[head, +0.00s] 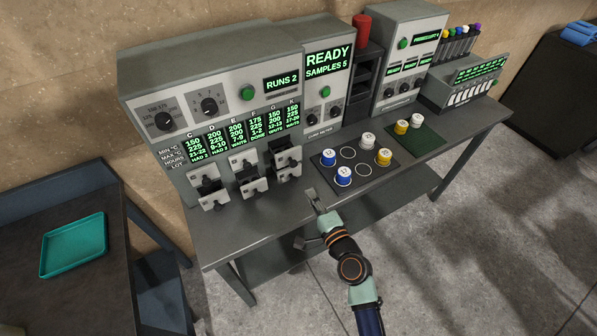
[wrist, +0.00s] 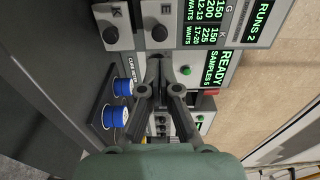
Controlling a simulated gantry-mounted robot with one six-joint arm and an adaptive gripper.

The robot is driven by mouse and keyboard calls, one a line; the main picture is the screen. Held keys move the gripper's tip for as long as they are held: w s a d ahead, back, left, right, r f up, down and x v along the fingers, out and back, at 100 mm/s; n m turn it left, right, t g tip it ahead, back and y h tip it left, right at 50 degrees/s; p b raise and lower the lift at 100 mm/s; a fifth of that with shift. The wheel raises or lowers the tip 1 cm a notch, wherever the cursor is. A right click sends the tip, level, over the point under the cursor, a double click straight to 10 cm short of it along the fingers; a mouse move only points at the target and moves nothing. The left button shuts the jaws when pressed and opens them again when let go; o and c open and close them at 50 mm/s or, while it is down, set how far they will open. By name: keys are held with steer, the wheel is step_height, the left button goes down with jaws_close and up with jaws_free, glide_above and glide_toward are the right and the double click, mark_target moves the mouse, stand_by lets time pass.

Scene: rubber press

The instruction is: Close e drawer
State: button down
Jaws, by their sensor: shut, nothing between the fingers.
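The rubber press (head: 190,75) stands at the left of the bench, with a cluster of small grey drawers with dark knobs on its front. Several stick out by different amounts; a lower middle drawer (head: 257,187) stands out in the head view. Their letters are too small there to single out drawer E. In the wrist view, a drawer front marked K (wrist: 118,15) and another knobbed front (wrist: 160,20) are close above the fingers; I cannot read the second letter surely. The fingertips (wrist: 155,60) meet in the wrist view.
A dark mat (head: 347,152) with blue-, white- and yellow-sided pots lies right of my gripper. A green mat (head: 424,140) with two pots is farther right. The cure meter (head: 318,85) stands beside the press. A teal tray (head: 75,245) sits on the left table.

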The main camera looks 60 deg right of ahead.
mark_target(294, 166)
steer(key=b+x, duration=0.1)
steer(key=x, duration=0.9)
steer(key=shift+s, duration=0.1)
